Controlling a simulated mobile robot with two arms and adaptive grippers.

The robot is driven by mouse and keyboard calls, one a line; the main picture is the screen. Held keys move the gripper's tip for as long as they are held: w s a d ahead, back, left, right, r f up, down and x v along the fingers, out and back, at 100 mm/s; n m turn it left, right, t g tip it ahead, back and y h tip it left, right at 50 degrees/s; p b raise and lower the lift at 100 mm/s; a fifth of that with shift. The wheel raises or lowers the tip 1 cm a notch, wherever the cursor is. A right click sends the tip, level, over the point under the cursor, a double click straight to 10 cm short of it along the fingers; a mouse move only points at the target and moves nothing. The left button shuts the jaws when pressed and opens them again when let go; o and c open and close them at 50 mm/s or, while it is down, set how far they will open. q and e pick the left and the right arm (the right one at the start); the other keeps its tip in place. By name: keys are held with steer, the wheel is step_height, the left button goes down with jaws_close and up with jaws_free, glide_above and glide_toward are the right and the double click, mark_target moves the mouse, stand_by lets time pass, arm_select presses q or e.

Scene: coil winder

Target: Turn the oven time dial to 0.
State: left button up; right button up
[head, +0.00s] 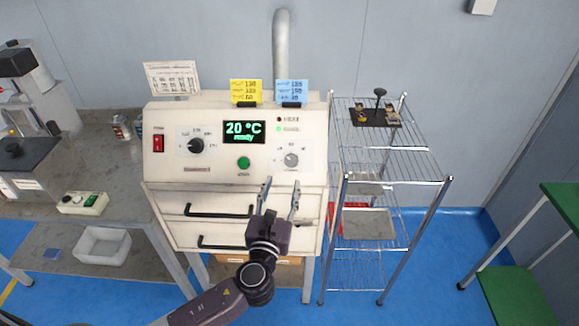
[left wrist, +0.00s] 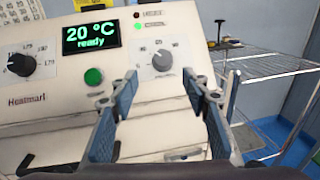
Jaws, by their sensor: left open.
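The oven (head: 235,175) is a cream box with a sloping front panel; its display reads 20 °C, ready. The time dial is a grey knob (head: 291,160) on a white scale plate at the panel's right. It also shows in the left wrist view (left wrist: 162,61); its exact setting is too small to read surely. My left gripper (head: 281,191) is open and empty, just below the dial. In the left wrist view its fingers (left wrist: 160,92) stand on either side below the knob, apart from it. My right gripper is in neither view.
A black dial (head: 195,145), a green button (head: 243,163) and a red switch (head: 158,142) share the panel. Drawers with black handles (head: 217,209) lie below. A wire rack (head: 385,185) stands close at right, a grey bench (head: 90,180) at left.

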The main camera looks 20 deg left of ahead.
mark_target(291, 162)
arm_select(q)
steer(key=shift+m, duration=0.6)
steer(key=w, duration=0.3)
steer(key=w+p, duration=0.1)
steer(key=w, duration=0.2)
steer(key=shift+w+a+r, duration=0.1)
steer(key=shift+w+r, duration=0.1)
steer(key=shift+w, duration=0.1)
steer(key=shift+w+a, duration=0.15)
steer(key=shift+w, duration=0.55)
steer(key=shift+c, duration=0.2)
steer(key=c, duration=1.1)
steer(key=shift+f, duration=0.1)
